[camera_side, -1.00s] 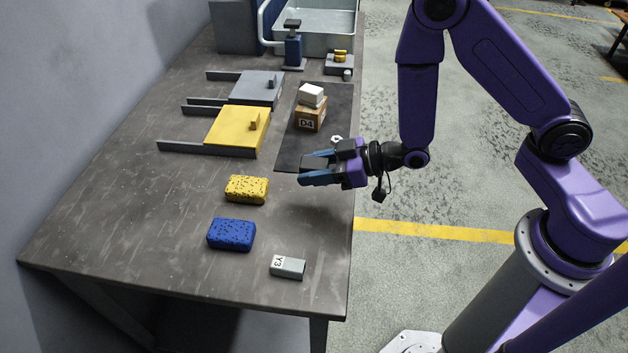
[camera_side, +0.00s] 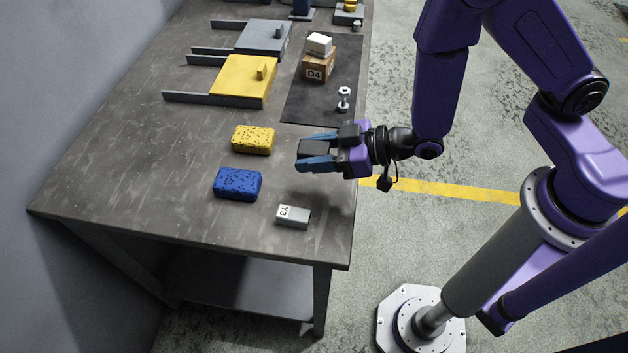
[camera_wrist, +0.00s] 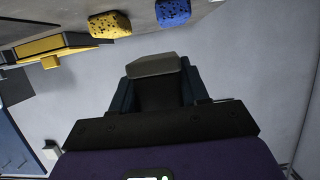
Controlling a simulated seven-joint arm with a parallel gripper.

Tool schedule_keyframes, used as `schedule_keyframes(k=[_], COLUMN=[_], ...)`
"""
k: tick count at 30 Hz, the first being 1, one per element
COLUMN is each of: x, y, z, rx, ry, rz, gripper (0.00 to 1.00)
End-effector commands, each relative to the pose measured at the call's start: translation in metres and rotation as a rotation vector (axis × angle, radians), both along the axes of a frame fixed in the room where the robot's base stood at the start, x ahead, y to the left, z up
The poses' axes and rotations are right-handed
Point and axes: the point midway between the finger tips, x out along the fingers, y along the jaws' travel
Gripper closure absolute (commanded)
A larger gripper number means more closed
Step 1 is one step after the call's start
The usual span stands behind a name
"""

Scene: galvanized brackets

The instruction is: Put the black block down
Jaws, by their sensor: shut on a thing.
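My gripper (camera_side: 318,153) is shut on the black block (camera_side: 317,149) and holds it between its blue-grey fingers, above the table near its right edge. In the wrist view the block (camera_wrist: 155,65) shows between the fingers, its end face looking grey. The gripper is to the right of the yellow sponge and the blue sponge. How high the block is above the table is hard to tell.
A yellow speckled sponge (camera_side: 252,140), a blue sponge (camera_side: 237,184) and a grey block marked Y3 (camera_side: 294,217) lie close by. A dark mat (camera_side: 300,106) behind carries a D4 box (camera_side: 318,68), a white block (camera_side: 319,44) and a small dumbbell-shaped part (camera_side: 344,99). The left front of the table is bare.

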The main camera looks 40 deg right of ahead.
Motion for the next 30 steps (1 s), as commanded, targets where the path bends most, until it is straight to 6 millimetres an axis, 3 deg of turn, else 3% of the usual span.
schedule_keyframes(k=[6, 14, 21, 30], x=[-0.001, 0.000, 0.000, 0.000], y=[0.000, 0.000, -0.001, 0.000], z=[-0.027, -0.043, -0.069, -0.075], rx=[-0.002, 0.000, -0.002, 0.001], ry=[0.001, 0.000, 0.001, 0.000], rz=[-0.001, -0.001, -0.001, 0.000], gripper=[0.86, 0.86, 0.86, 0.86])
